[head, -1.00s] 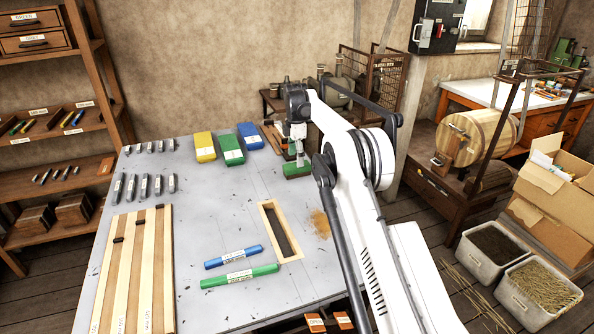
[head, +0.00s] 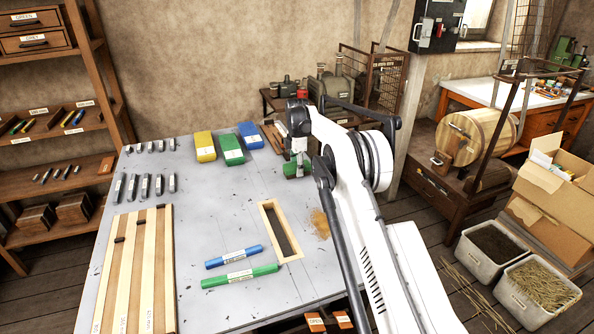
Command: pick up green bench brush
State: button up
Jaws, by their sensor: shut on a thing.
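The green bench brush (head: 290,170) is at the right back part of the grey table, and I take it to be the green piece at my gripper. My gripper (head: 298,168) points down over it and is shut on it, with green showing on both sides of the fingers. The fingertips and part of the brush are hidden. I cannot tell whether the brush touches the table top (head: 190,228).
Yellow (head: 204,147), green (head: 231,150) and blue (head: 249,135) blocks stand left of my gripper. A wooden-framed slot (head: 281,231), a blue bar (head: 234,257) and a green bar (head: 240,276) lie nearer. Long wooden strips (head: 133,270) lie front left. The table's middle is clear.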

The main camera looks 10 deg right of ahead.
aim_at(295, 165)
jog(key=shift+c, duration=1.2)
jog(key=shift+r, duration=0.2)
jog(key=shift+r, duration=0.3)
jog(key=r, duration=0.3)
jog(key=shift+s+a+r+b, duration=0.25)
jog(key=shift+a+r+b, duration=0.05)
jog(key=shift+a+b, duration=0.1)
jog(key=s+a+r+b, duration=0.1)
jog(key=s+a+r, duration=0.5)
jog(key=a, duration=0.2)
jog(key=shift+a+r, duration=0.25)
jog(key=shift+a, duration=0.15)
jog(key=shift+s, duration=0.1)
